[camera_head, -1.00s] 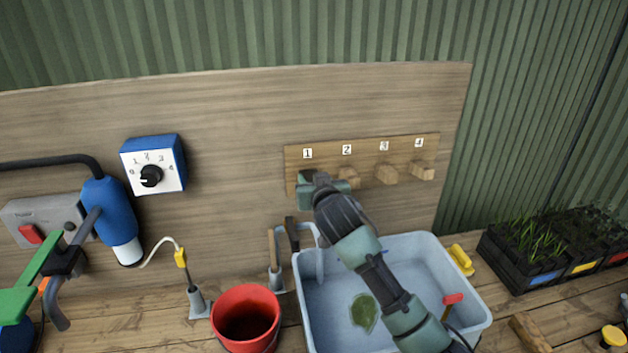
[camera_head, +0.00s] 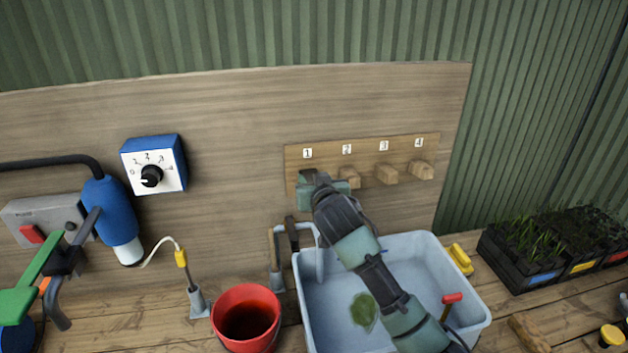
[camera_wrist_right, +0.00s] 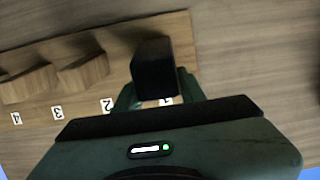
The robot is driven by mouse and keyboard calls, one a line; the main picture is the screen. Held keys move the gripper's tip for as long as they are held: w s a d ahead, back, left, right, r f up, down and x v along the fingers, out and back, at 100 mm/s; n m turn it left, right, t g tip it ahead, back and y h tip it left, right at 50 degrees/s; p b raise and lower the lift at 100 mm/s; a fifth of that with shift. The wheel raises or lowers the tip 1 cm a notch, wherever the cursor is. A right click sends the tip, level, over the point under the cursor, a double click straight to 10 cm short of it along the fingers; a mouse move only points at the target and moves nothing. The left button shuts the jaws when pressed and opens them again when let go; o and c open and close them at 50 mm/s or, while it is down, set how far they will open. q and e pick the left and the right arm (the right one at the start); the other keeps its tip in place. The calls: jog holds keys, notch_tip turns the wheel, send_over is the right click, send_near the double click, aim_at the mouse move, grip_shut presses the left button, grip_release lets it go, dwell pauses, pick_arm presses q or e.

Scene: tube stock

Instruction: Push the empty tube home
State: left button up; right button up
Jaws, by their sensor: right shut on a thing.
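My right gripper (camera_head: 309,183) is at position 1 of a numbered wooden strip (camera_head: 364,153) on the back panel. Square wooden pieces stick out at position 2 (camera_head: 350,177), position 3 (camera_head: 387,174) and position 4 (camera_head: 422,170). I cannot tell which piece is the empty tube or whether anything is inside them. My left gripper is not in view.
Under my right arm stands a pale blue tub (camera_head: 462,262) with a green patch inside. A red bucket (camera_head: 246,318) is left of it. A blue dial box (camera_head: 154,163) is on the panel. Black plant trays (camera_head: 517,262) stand at the right.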

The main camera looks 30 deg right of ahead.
jog(key=o, duration=1)
jog(key=shift+r, duration=0.15)
jog(key=o, duration=0.4)
jog(key=shift+w, duration=0.15)
jog(key=shift+w+f, duration=0.15)
jog(key=shift+f, duration=0.15)
jog(key=b+v, duration=0.2)
jog(key=v, duration=0.6)
jog(key=shift+d, duration=0.1)
jog(key=shift+f, duration=0.1)
